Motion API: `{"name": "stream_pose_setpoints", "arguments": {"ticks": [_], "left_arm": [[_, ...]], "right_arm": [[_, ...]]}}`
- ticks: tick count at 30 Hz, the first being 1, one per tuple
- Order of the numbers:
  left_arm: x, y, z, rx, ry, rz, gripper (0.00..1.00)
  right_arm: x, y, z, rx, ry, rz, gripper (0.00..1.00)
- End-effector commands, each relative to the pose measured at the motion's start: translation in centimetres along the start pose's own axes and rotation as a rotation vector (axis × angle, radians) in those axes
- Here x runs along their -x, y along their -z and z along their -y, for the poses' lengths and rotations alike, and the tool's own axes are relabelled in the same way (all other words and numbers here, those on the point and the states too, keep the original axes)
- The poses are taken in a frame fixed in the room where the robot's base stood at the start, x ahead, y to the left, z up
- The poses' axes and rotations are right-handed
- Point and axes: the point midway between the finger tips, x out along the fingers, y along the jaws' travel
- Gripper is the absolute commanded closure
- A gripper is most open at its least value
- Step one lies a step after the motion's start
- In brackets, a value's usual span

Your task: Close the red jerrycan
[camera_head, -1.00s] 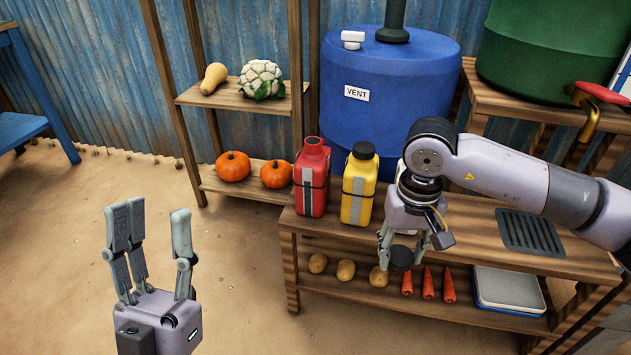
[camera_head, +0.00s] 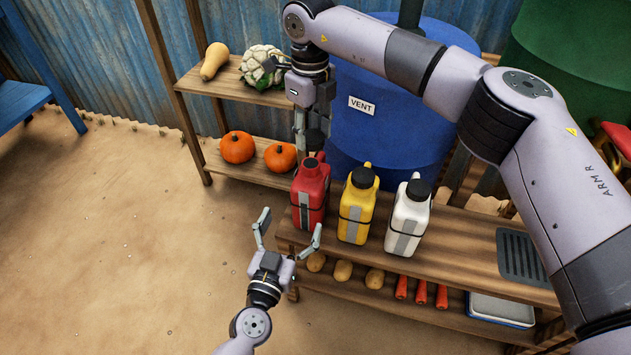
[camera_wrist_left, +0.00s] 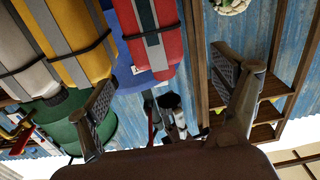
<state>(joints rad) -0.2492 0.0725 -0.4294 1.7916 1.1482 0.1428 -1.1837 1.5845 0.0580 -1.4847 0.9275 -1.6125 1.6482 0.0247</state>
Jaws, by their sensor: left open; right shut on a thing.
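The red jerrycan (camera_head: 311,198) stands upright at the left end of the wooden bench, its red neck uncapped. It also shows upside down in the left wrist view (camera_wrist_left: 168,40). The yellow and white jerrycans beside it wear black caps. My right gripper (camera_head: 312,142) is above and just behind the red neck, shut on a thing. My left gripper (camera_head: 291,222) is open and empty, in front of the red jerrycan.
The yellow jerrycan (camera_head: 356,207) and white jerrycan (camera_head: 408,220) stand close to the right. A blue barrel (camera_head: 385,125) is behind. A shelf with pumpkins (camera_head: 237,147) stands at back left. Potatoes and carrots lie on the lower board. The sandy floor at left is clear.

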Motion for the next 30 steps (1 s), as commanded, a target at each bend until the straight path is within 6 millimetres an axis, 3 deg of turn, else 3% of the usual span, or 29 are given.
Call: {"name": "stream_pose_setpoints", "arguments": {"ticks": [17,30], "left_arm": [[-0.9,-0.5,-0.4,-0.002,-0.012,0.018,0.14],[-8.8,-0.6,-0.5,-0.003,-0.014,0.016,0.14]], "right_arm": [[0.3,-0.4,-0.1,-0.058,0.0,0.0,0.7],[0.3,-0.4,-0.1,-0.057,0.0,0.0,0.7]]}}
